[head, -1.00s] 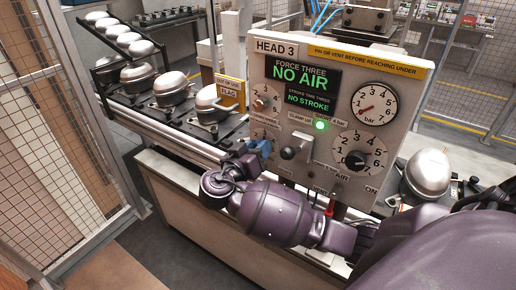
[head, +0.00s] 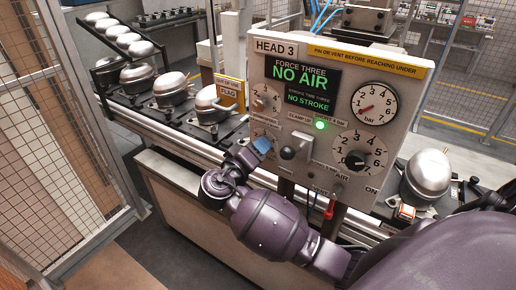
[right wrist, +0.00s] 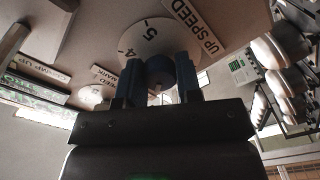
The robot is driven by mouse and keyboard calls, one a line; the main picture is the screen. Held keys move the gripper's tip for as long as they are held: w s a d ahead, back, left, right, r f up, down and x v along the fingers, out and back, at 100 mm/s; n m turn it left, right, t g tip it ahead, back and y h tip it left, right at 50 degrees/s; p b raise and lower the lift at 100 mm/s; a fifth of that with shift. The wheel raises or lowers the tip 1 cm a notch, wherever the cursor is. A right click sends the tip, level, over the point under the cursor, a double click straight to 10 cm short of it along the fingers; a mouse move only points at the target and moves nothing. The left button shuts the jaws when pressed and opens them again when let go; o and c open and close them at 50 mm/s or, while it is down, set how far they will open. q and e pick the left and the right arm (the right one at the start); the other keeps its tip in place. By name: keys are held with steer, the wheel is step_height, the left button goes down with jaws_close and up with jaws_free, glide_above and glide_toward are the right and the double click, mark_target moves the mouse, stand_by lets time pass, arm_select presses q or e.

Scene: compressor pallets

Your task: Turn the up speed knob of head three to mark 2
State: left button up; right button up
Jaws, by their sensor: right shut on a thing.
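The up speed knob (right wrist: 160,70) is a dark round knob on a pale dial (right wrist: 140,38) with marks 4 and 5 showing in the right wrist view. The UP SPEED label (right wrist: 195,25) is beside it. My right gripper (right wrist: 158,77) has its two blue fingers on either side of the knob, shut on it. In the head view the right gripper (head: 262,146) is at the lower left of the grey HEAD 3 panel (head: 335,100), and hides the knob there. I cannot read the knob's pointer. My left gripper is not in view.
The grey lever (head: 294,147) stands just right of my gripper. A small dial (head: 262,98) lies above it, and a larger black-knobbed dial (head: 357,160) to the right. A yellow tag (head: 229,93) and silver compressors (head: 170,87) are at the left. A mesh fence (head: 60,130) stands at far left.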

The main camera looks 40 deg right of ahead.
steer(key=n, duration=0.4)
steer(key=shift+n, duration=0.4)
stand_by(0.4)
steer(key=o, duration=0.9)
steer(key=shift+o, duration=0.2)
steer(key=shift+a, duration=0.1)
steer(key=b+v, duration=0.2)
steer(key=v, duration=0.8)
steer(key=shift+s+a, duration=0.2)
steer(key=shift+a, duration=0.05)
steer(key=shift+w, duration=0.1)
